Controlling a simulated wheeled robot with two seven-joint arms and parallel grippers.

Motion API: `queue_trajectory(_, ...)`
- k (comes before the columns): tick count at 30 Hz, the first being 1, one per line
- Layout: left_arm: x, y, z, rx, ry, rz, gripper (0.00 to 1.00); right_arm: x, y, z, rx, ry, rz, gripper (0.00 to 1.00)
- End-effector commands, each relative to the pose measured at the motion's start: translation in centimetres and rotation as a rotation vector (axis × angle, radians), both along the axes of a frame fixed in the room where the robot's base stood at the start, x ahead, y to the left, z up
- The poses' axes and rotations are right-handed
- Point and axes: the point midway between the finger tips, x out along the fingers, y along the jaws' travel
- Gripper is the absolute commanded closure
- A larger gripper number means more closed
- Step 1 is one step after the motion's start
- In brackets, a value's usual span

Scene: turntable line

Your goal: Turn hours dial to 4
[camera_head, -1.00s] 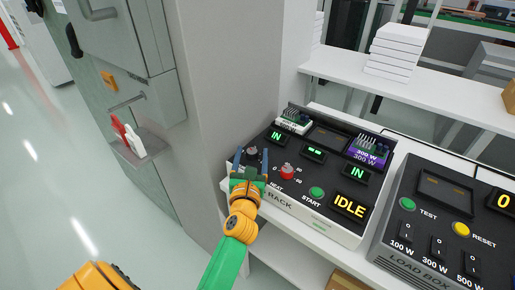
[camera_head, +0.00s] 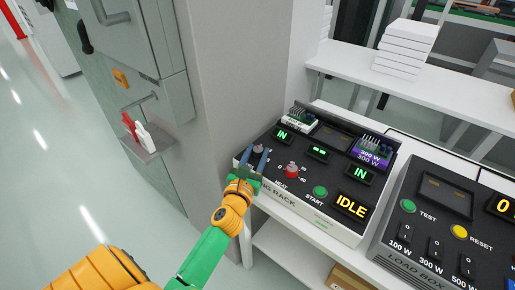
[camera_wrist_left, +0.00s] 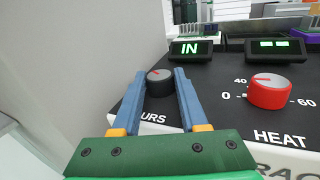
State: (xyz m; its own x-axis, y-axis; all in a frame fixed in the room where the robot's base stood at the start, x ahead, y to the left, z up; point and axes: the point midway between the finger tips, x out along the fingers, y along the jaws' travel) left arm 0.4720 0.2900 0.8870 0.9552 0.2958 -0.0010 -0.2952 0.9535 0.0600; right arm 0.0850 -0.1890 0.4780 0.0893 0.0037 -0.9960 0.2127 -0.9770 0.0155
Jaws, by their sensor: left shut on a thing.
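The hours dial is a round dark knob (camera_wrist_left: 159,83) with a small red mark near its upper left in the left wrist view. It sits at the front left corner of the black rack panel (camera_head: 328,190). My left gripper (camera_head: 257,152) has its two blue fingers on either side of the dial and is shut on it. In the left wrist view the fingers (camera_wrist_left: 160,78) flank the knob. The label below is partly hidden, with "URS" readable. The dial's numbers are hidden. My right gripper is not in view.
The red HEAT dial (camera_wrist_left: 269,91) stands close to the right. A green START button (camera_head: 320,191) and an IDLE display (camera_head: 351,205) lie further right. A grey wall (camera_head: 235,80) rises close to the left. The load box (camera_head: 440,225) stands at the right.

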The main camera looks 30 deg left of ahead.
Motion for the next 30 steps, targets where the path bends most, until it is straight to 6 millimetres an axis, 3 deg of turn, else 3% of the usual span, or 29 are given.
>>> queue_trajectory(3,-0.1,0.3,0.4,0.007,0.007,-0.098,1.00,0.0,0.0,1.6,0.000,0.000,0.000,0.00)
queue_trajectory(8,-0.1,0.6,0.0,0.005,0.007,-0.238,1.00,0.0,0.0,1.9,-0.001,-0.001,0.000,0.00)
queue_trajectory(18,-0.1,0.9,-0.4,0.002,0.003,-0.493,1.00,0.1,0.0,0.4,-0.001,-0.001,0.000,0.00)
queue_trajectory(30,0.0,1.1,-0.2,-0.001,0.002,-0.639,1.00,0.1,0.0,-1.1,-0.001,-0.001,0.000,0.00)
